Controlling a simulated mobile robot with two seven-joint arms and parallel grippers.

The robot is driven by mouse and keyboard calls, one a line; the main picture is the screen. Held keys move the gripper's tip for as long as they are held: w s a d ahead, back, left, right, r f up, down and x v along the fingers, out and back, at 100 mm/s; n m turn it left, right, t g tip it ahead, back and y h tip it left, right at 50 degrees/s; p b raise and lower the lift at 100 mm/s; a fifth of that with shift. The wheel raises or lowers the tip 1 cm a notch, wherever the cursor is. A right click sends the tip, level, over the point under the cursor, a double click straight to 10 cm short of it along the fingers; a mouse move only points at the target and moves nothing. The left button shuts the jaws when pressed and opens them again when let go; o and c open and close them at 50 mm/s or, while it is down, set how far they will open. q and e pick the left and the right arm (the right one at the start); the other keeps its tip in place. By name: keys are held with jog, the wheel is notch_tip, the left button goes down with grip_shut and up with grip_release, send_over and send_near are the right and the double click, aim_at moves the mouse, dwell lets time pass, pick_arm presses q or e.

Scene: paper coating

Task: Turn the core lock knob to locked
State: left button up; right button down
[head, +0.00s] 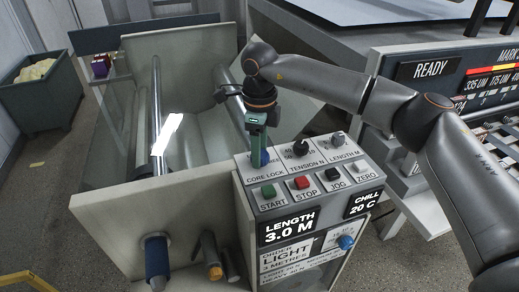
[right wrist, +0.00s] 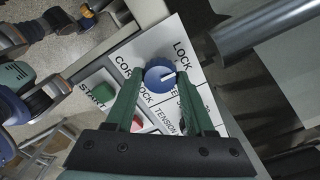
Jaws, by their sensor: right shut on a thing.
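The core lock knob (right wrist: 159,75) is round and blue with a white pointer line. It sits on the white panel above the CORE LOCK label, and its pointer aims to the right in the right wrist view, below printed letters reading LOCK. In the head view the knob (head: 264,157) shows as a bit of blue under the fingers. My right gripper (head: 258,149) reaches down onto it from above. Its two green fingers (right wrist: 159,80) are shut on the knob, one on each side. I do not see my left gripper in the head view.
The control panel (head: 312,190) carries START, STOP, JOG and ZERO buttons close to the knob. The tension knob (head: 300,147) and length knob (head: 338,138) stand to its right. Rollers and a tall side plate (head: 150,205) lie to the left. A READY display (head: 430,68) is at right.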

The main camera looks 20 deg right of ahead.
dwell(0.4)
jog(key=shift+c, duration=1.3)
grip_release()
notch_tip(320, 180, up, 13)
jog(key=b, duration=0.1)
jog(key=shift+f, duration=0.2)
